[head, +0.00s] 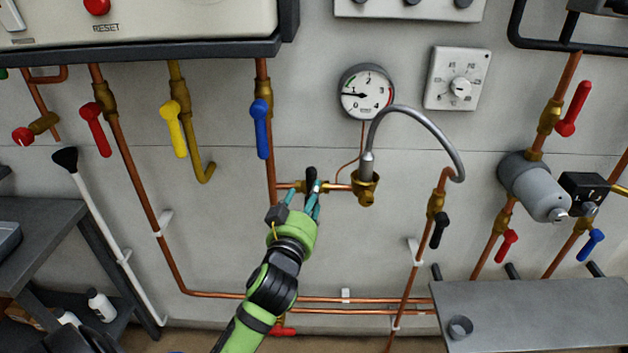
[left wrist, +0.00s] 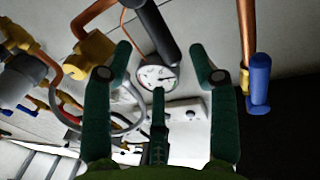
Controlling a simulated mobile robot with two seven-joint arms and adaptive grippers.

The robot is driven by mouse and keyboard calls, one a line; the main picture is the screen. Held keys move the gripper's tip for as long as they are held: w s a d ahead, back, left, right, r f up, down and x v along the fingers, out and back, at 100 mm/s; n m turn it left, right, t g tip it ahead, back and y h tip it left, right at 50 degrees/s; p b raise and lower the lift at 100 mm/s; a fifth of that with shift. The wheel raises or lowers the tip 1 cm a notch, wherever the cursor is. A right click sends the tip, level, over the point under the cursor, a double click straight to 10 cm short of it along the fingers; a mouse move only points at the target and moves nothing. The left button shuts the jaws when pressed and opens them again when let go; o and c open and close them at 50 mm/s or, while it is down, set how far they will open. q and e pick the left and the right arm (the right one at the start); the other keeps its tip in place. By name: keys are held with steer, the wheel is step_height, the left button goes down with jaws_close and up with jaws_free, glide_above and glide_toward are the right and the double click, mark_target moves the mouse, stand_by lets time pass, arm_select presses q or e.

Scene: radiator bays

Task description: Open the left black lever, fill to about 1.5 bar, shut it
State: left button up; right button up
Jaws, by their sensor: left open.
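The left black lever (head: 311,175) stands upright, across the short horizontal copper pipe (head: 338,187). In the left wrist view the gripper (left wrist: 161,52) has one finger on each side of the black lever (left wrist: 155,30), with gaps visible; contact cannot be told. The gauge (head: 365,92) has its needle pointing left, near the 1 mark; it also shows small in the left wrist view (left wrist: 152,75). My right gripper is not in view.
A blue lever (head: 261,130) hangs just above left of my gripper. A grey flexible hose (head: 428,118) arches from the brass fitting (head: 365,190) to another black lever valve (head: 439,230). Yellow (head: 173,130) and red (head: 95,130) levers hang further left. A grey bench (head: 540,310) stands right.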

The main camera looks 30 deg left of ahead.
mark_target(312, 185)
arm_select(q)
steer(key=p+x, duration=0.1)
steer(key=x, duration=0.4)
steer(key=shift+w, duration=0.1)
steer(key=shift+x, duration=0.75)
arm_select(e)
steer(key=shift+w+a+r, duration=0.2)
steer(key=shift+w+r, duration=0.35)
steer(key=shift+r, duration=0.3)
arm_select(q)
steer(key=shift+f, duration=0.2)
jaws_close()
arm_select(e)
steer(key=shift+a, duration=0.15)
